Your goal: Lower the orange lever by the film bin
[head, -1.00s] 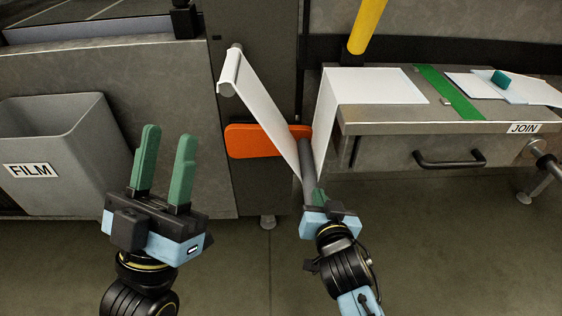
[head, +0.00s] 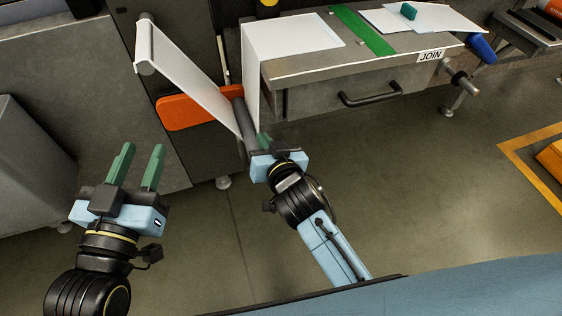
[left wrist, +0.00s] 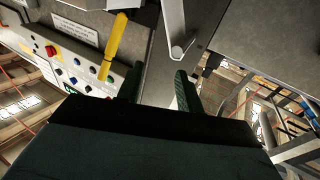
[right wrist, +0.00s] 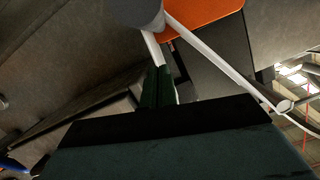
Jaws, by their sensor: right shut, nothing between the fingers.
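The orange lever shows as a broad, rounded orange piece (head: 190,108) on the machine front, partly hidden by the white film web (head: 185,78). A dark grey roller (head: 240,112) sits at its right end, where the web loops round. The right wrist view also shows the orange piece (right wrist: 205,15). My right gripper (head: 264,142) is shut and empty, close to the roller's near end; I cannot tell whether they touch. My left gripper (head: 138,162) is open and empty, between the grey film bin (head: 28,165) and the machine front. The bin is cut off by the left edge.
A steel table (head: 285,68) with a JOIN label, a drawer handle (head: 370,95) and a green strip (head: 360,28) stands to the right. The left wrist view shows a yellow handle (left wrist: 115,45) beside a button panel (left wrist: 85,68).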

